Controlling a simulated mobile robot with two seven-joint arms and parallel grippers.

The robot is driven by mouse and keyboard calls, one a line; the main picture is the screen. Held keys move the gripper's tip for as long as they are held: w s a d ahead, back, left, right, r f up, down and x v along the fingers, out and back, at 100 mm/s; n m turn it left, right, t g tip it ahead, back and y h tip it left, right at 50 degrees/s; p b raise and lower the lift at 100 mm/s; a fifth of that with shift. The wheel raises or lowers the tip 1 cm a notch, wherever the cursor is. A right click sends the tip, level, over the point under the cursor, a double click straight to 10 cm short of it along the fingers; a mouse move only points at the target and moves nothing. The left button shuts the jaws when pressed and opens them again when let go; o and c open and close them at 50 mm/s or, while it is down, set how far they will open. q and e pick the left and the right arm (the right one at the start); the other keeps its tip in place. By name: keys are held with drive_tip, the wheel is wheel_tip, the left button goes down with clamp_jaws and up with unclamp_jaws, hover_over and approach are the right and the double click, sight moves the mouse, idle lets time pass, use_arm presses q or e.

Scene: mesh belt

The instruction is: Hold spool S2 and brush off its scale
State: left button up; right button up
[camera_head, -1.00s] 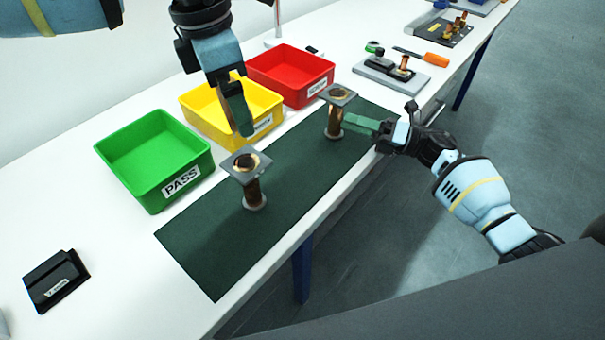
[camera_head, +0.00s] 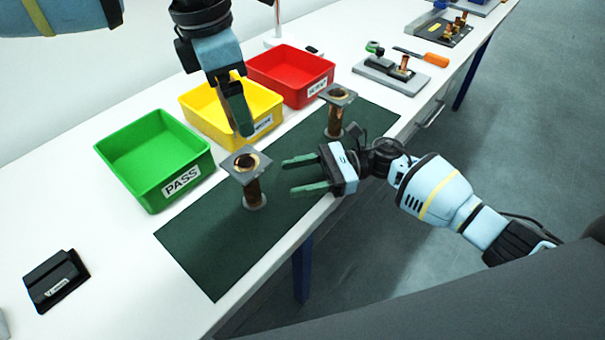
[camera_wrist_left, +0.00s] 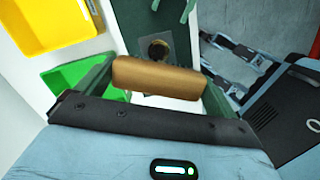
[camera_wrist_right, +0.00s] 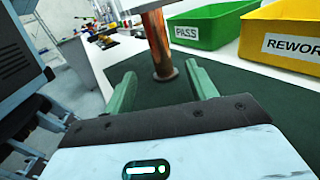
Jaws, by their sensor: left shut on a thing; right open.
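Two copper spools with square grey top flanges stand upright on the dark green mat (camera_head: 215,265): a nearer one (camera_head: 253,192) and a farther one (camera_head: 336,120). I can read no S2 mark on either. My right gripper (camera_head: 303,174) is open, its fingers pointing at the nearer spool from the right, apart from it. In the right wrist view this spool (camera_wrist_right: 158,45) stands ahead between the fingertips.
Green PASS (camera_head: 195,165), yellow (camera_head: 258,128) and red (camera_head: 320,82) bins stand behind the mat. A black block (camera_head: 55,280) lies at left. A grey fixture (camera_head: 395,80) and an orange-handled tool (camera_head: 435,60) lie at back right. The mat's near-left part is clear.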

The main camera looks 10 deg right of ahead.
sight(244, 188)
drive_tip(key=a, duration=1.1)
drive_tip(key=shift+s+a, duration=0.2)
drive_tip(key=shift+a, duration=0.1)
clamp_jaws()
drive_tip(key=shift+c, duration=0.5)
unclamp_jaws()
drive_tip(key=c, duration=1.1)
